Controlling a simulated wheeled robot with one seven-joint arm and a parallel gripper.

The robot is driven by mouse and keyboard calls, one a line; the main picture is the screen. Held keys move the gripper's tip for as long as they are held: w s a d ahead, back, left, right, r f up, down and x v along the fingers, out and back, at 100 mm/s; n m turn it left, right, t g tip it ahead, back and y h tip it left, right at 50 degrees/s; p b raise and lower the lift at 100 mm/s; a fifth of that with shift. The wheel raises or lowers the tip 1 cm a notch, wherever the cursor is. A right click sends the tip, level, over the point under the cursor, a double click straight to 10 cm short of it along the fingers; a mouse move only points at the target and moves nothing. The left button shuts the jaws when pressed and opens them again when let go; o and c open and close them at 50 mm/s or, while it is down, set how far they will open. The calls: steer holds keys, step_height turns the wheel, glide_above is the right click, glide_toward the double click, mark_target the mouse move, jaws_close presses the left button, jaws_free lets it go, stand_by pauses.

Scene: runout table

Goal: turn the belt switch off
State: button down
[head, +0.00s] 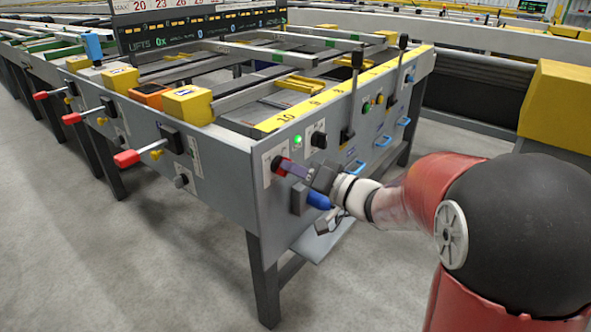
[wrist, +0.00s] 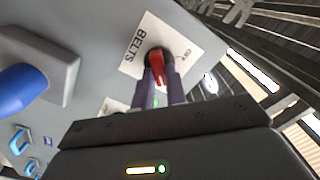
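The belt switch (wrist: 158,65) is a black round knob with a red handle, on a white plate lettered BELTS (wrist: 135,45). In the head view the switch (head: 277,164) sits on the table's grey end panel, with my gripper (head: 286,166) reaching it from the right. In the wrist view the two purple fingers of my gripper (wrist: 160,82) lie on either side of the red handle, close against it, and appear shut on it. The fingers hide part of the handle and plate. The handle points roughly toward my gripper in the wrist view.
A green lamp (head: 297,139) glows above the switch. A grey box with a blue knob (head: 318,201) sticks out just below my gripper. A black knob (head: 318,139), levers (head: 354,90) and blue handles (head: 355,167) are further right. The floor at left is clear.

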steer(key=shift+n, duration=0.4)
steer(key=shift+s+a+f+n+b, duration=0.15)
steer(key=shift+n+b, duration=2.55)
steer(key=shift+n, duration=1.6)
steer(key=shift+s+r+n+b, duration=0.1)
steer(key=shift+n+b, duration=2.55)
steer(key=shift+n, duration=1.65)
steer(key=c, duration=1.4)
jaws_free()
steer(key=shift+c, duration=0.2)
